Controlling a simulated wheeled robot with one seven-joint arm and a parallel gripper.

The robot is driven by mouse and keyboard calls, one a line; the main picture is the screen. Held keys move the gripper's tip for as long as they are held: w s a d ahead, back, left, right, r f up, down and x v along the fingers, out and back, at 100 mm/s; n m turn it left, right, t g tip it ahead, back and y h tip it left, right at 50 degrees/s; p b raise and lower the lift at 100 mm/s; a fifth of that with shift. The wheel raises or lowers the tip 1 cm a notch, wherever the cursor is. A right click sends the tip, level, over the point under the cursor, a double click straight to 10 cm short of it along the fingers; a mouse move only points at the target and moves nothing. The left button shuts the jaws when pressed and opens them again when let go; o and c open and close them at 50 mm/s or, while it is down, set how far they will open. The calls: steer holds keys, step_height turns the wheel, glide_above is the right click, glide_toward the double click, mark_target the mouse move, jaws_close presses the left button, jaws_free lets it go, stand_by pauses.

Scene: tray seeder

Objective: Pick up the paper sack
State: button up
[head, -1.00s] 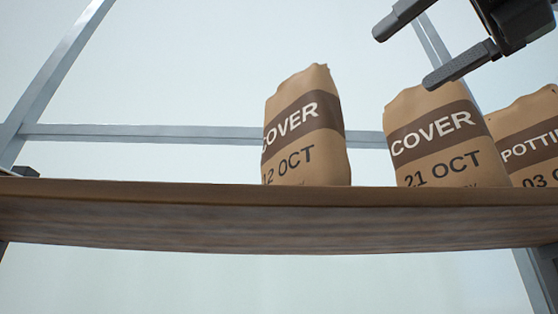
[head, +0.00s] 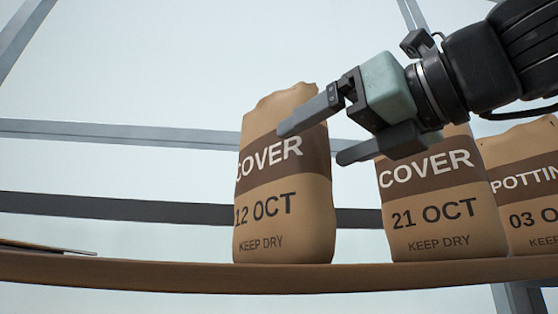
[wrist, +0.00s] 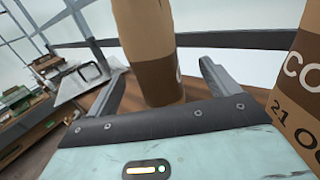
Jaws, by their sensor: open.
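Three brown paper sacks stand upright on a wooden shelf. The left one reads COVER, 12 OCT (head: 284,225); the middle one reads COVER, 21 OCT (head: 440,225); the right one, POTTIN..., 03 O... (head: 530,215), is cut off by the picture edge. My gripper (head: 315,145) is open and empty. In the head view it overlaps the upper right of the 12 OCT sack and hides the middle sack's top. In the wrist view, a sack (wrist: 148,40) stands ahead between the two open fingers, with no clear contact. The 21 OCT sack (wrist: 300,95) is close on the right.
The wooden shelf (head: 180,275) runs across below the sacks. A flat thin item (head: 45,247) lies at its left end. The wrist view shows a metal tray-like object (wrist: 82,78) and blurred green items (wrist: 18,98) at left.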

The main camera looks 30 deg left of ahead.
steer(key=x, duration=0.1)
steer(key=p+x, duration=0.1)
steer(key=x, duration=0.1)
steer(key=p+x, duration=0.1)
steer(key=x, duration=0.1)
steer(key=shift+s+a+r, duration=0.1)
steer(key=shift+s+a, duration=0.15)
steer(key=shift+a, duration=0.05)
steer(key=shift+w+a, duration=0.1)
steer(key=shift+a, duration=0.15)
steer(key=c, duration=1.7)
steer(key=shift+o, duration=0.2)
steer(key=shift+r, duration=0.1)
